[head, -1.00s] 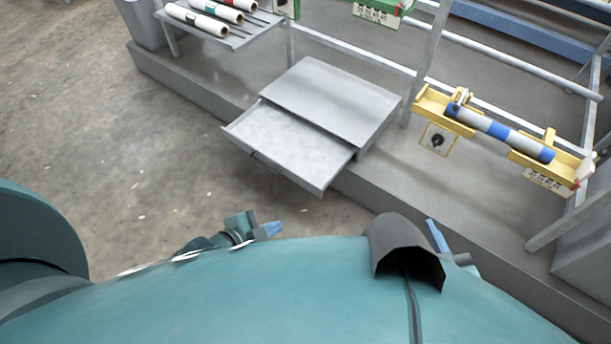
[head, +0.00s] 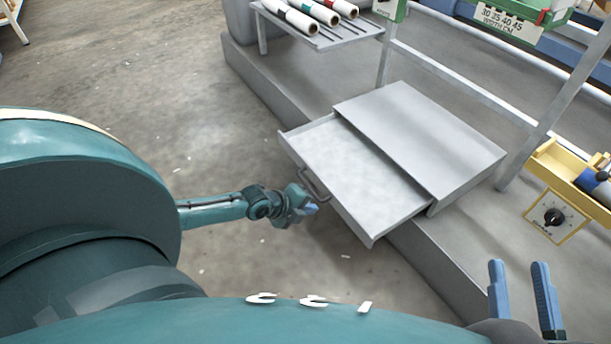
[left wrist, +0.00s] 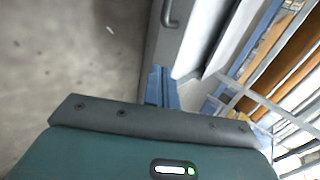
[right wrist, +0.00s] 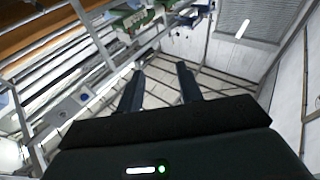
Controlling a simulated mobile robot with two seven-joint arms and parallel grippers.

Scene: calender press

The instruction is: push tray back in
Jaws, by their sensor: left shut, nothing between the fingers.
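The grey tray (head: 350,165) sticks out toward the lower left from under its grey housing (head: 425,135). A dark handle (head: 315,185) is on its front face. My left gripper (head: 312,209) is shut and empty, just in front of the tray's front face below the handle; I cannot tell whether it touches. In the left wrist view the blue fingers (left wrist: 160,88) are together, close to the tray's front panel (left wrist: 158,45), with the handle (left wrist: 171,12) beyond. My right gripper (head: 524,300) is open and empty at the lower right, away from the tray. Its spread fingers show in the right wrist view (right wrist: 160,90).
A rack with several white rolls (head: 312,12) stands at the upper left. A yellow holder (head: 570,180) with a dial plate (head: 553,216) is at the right. A grey base ledge (head: 440,275) runs along the machine. The concrete floor left of the tray is clear.

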